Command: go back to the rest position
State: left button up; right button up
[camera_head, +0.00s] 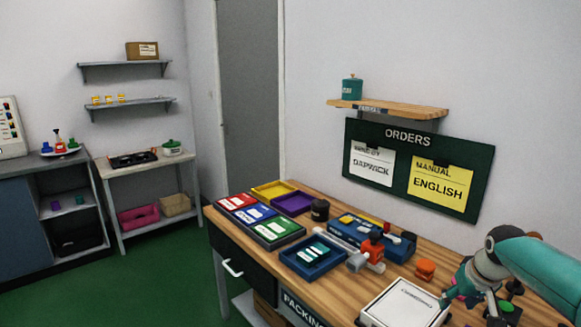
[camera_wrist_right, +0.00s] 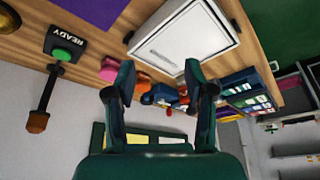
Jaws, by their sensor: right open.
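My right arm comes into the head view from the right edge, with its teal links above the right end of the wooden packing table (camera_head: 345,283). My right gripper (camera_head: 455,289) is near the white box (camera_head: 405,302). In the right wrist view my right gripper (camera_wrist_right: 156,82) has its two dark green fingers spread apart, with nothing held between them. The white box also shows in that view (camera_wrist_right: 188,38), beyond the fingers. My left gripper is in neither view.
Colored trays (camera_head: 262,220), a blue tray (camera_head: 313,258), a blue toolbox (camera_head: 372,237) and an orange part (camera_head: 425,270) crowd the table. A black pad with a green button marked READY (camera_wrist_right: 66,50) lies near my right gripper. The orders board (camera_head: 417,168) hangs behind.

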jog(key=s+a+f+n+g+y, duration=0.1)
jog(key=s+a+f+g, duration=0.15)
jog(key=a+f, duration=0.4)
jog(key=s+a+f+g+y, duration=0.1)
jog(key=s+a+f, duration=0.25)
jog(key=f, duration=0.55)
jog(key=s+a+f+n+g+y, duration=0.15)
jog(key=s+a+f, duration=0.25)
jog(key=f, duration=0.4)
jog(key=s+a+f+m, duration=0.1)
jog(key=s+a+f, duration=0.2)
jog(key=s, duration=0.3)
jog(key=s+a+f+m, duration=0.1)
jog(key=s+a+f, duration=0.3)
jog(key=s, duration=0.3)
jog(key=s+a+f+m+t, duration=0.1)
jog(key=s+a+f, duration=0.2)
jog(key=s, duration=0.4)
jog(key=shift+a+f+m+y, duration=0.25)
jog(key=shift+a+m+y, duration=0.1)
jog(key=shift+a, duration=0.45)
